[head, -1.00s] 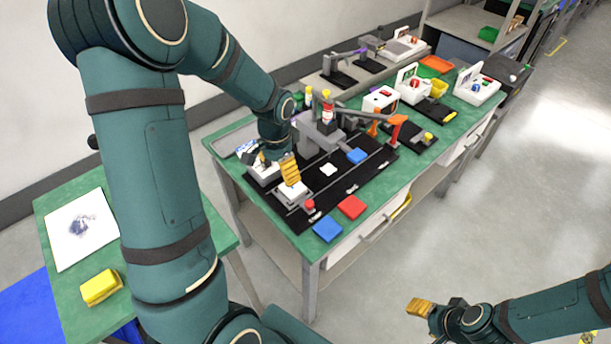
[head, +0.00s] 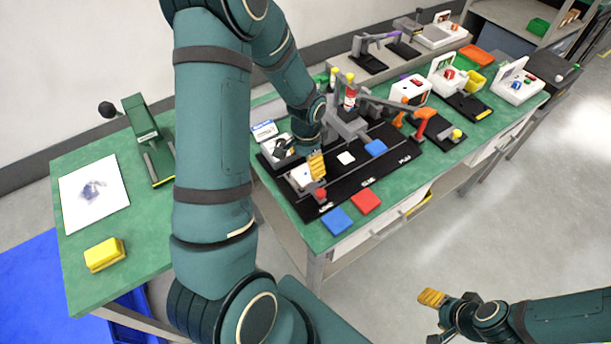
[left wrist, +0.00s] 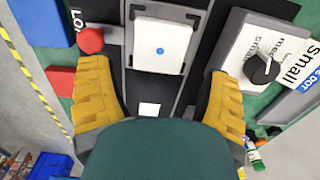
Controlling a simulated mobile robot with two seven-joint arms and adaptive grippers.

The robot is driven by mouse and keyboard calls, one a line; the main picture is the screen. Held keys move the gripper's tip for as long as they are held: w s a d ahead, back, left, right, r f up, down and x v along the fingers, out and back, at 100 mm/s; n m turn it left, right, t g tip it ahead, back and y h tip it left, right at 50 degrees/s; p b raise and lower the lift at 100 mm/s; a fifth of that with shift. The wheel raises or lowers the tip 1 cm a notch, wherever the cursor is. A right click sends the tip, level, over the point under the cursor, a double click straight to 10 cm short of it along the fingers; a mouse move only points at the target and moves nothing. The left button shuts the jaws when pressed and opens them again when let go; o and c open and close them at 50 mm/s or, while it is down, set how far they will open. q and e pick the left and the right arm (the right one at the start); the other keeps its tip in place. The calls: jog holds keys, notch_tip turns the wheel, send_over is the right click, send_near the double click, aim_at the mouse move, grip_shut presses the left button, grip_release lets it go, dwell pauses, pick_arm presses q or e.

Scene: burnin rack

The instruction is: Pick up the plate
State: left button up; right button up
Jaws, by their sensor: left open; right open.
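A white square plate with a blue dot (left wrist: 160,45) lies in a dark-edged holder. In the head view the white plate (head: 303,176) shows on the front left of the black board, partly behind my left gripper's finger. My left gripper (head: 316,166) is open and points down over this end of the board. In the left wrist view its yellow fingers (left wrist: 160,80) stand wide apart, one towards each side of the plate, with nothing seen between their pads. Contact cannot be told. My right gripper (head: 432,300) is open, off the bench at lower right.
A red knob (left wrist: 90,40) is close by the left finger in the left wrist view. A labelled grey block with a black dial (left wrist: 265,65) is at right. Blue (head: 337,221) and red (head: 366,201) squares lie at the bench front. A yellow block (head: 105,255) is on the side table.

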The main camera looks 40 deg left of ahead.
aim_at(306, 174)
pick_arm(q)
notch_tip(306, 174, down, 5)
jog(key=shift+s+f+b, duration=0.1)
jog(key=shift+s+b, duration=0.05)
jog(key=shift+b, duration=0.25)
jog(key=c, duration=1)
